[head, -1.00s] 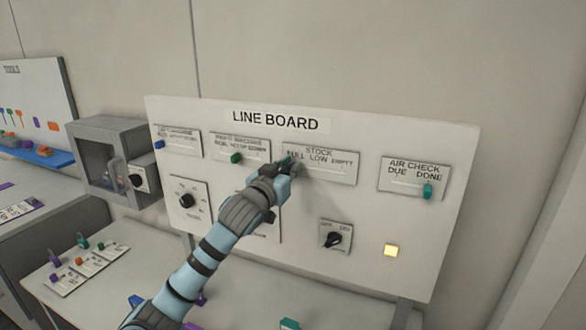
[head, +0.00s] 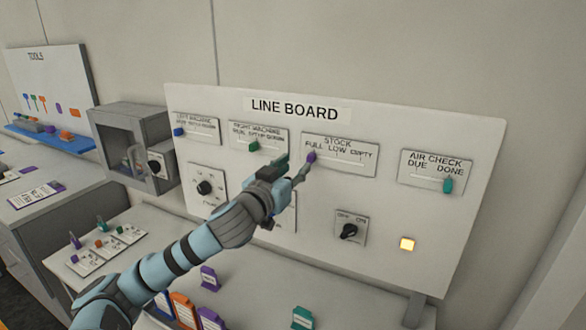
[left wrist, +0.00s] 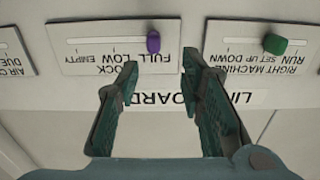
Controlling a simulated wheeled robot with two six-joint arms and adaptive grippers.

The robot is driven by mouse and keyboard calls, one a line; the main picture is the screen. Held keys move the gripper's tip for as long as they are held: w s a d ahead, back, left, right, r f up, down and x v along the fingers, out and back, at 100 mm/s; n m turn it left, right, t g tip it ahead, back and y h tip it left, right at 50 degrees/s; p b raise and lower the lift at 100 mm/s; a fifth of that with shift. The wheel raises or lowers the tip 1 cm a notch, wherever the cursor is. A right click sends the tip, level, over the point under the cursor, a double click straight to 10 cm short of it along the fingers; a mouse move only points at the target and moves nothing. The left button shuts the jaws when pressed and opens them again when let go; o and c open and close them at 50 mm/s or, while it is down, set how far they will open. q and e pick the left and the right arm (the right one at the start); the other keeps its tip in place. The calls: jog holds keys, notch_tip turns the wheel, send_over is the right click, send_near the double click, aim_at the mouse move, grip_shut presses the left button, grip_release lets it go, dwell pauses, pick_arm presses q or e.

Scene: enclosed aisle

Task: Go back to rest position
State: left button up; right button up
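My left gripper (head: 294,169) is in front of the line board (head: 470,236), just below and left of the STOCK slider's purple knob (head: 311,157). In the left wrist view the gripper (left wrist: 160,63) is open with nothing between its fingers. The purple knob (left wrist: 153,42) shows there just beyond the fingertips, apart from them. The knob stands at the FULL end of its slot. My right gripper is in neither view.
A grey box (head: 130,143) stands left of the board. Tags stand on the table below, including a teal one (head: 303,317).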

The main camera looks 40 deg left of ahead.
pick_arm(q)
jog(key=shift+s+d, duration=0.1)
jog(key=shift+s, duration=0.25)
jog(key=shift+w, duration=0.15)
jog(key=shift+f, duration=0.1)
